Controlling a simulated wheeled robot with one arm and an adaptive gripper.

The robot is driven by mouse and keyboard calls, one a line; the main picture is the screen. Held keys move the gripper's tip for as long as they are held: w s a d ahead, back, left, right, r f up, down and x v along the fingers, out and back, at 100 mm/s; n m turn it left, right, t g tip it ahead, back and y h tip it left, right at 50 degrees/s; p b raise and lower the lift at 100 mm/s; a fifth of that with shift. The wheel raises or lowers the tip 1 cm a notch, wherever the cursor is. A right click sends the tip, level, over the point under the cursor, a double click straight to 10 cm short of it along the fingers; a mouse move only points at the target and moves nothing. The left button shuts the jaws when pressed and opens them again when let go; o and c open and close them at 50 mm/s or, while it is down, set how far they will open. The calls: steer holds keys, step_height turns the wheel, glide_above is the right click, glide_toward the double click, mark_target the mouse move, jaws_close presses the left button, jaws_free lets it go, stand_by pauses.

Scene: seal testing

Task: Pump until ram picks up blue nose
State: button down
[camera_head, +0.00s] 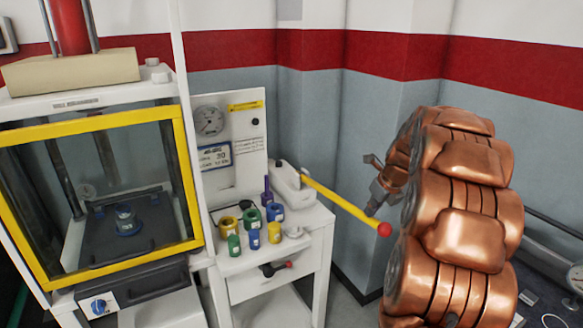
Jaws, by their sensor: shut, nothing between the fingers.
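The press chamber (184,180) stands at left behind a yellow-framed clear door, which looks closed. Inside, a small blue-based piece (127,222) sits on the dark bed; its contact with any ram is too small to tell. The pump (290,186) is a pale unit on the side table, with a yellow lever (340,202) sloping down right to a red knob (384,230). My gripper (374,205) is shut and empty, just above the lever near the knob; whether it touches the lever I cannot tell. My copper arm covers the right side.
Several yellow, green and blue collars and cylinders (254,239) stand on the white side table (300,248). A gauge panel (230,135) rises behind them. Grey walls stand close behind the lever.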

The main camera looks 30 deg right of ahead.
step_height(320, 180, down, 11)
steer(key=b, duration=0.1)
steer(key=shift+s+b, duration=0.25)
steer(key=shift+b, duration=0.05)
stand_by(3.9)
steer(key=shift+f, duration=0.1)
steer(key=r+p, duration=0.1)
steer(key=r, duration=0.3)
steer(key=r+p, duration=0.2)
steer(key=r, duration=0.3)
steer(key=r+p, duration=0.2)
steer(key=r, duration=0.2)
steer(key=shift+w+r, duration=0.25)
steer(key=shift+w, duration=0.05)
